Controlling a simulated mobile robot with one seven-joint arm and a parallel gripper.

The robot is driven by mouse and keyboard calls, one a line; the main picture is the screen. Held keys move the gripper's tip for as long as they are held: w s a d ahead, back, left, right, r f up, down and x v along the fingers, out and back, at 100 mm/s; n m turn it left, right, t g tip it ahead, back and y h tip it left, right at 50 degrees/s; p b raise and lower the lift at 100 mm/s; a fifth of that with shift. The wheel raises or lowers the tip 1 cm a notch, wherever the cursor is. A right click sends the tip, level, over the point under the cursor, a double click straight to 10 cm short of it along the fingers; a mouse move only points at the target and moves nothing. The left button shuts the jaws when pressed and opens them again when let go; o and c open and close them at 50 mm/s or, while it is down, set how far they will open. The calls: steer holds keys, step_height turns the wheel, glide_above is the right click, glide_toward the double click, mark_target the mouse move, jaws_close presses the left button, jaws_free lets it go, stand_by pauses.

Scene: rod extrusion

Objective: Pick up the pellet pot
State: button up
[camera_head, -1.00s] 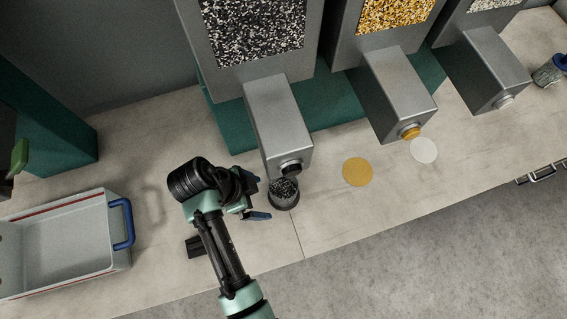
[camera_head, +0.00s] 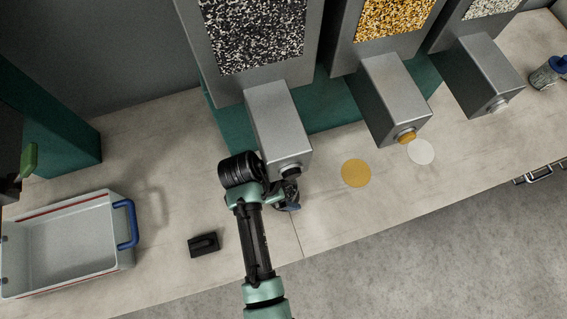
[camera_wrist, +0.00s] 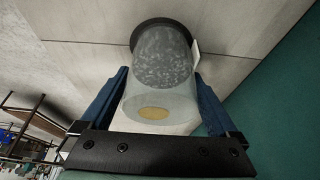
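The pellet pot (camera_wrist: 160,70) is a clear, cloudy cup with grey speckled pellets and a dark rim or ring at its far end. In the wrist view it lies between the two blue fingers of my gripper (camera_wrist: 160,88). The fingers are spread, one on each side of the pot; whether either touches it is hard to tell. A yellow oval shows at the pot's near end. In the head view my gripper (camera_head: 290,205) is under the spout of the black-and-white pellet hopper (camera_head: 282,125), and the pot there is mostly hidden by my arm and gripper.
A hopper with yellow pellets (camera_head: 395,100) and one with white pellets (camera_head: 485,75) stand to the right. Yellow (camera_head: 356,173) and white (camera_head: 420,152) discs lie on the worktop. A grey crate (camera_head: 70,240) with a blue handle and a small black block (camera_head: 204,245) are left. Another pot (camera_head: 548,72) stands far right.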

jaws_close()
steer(key=shift+a+r, duration=0.15)
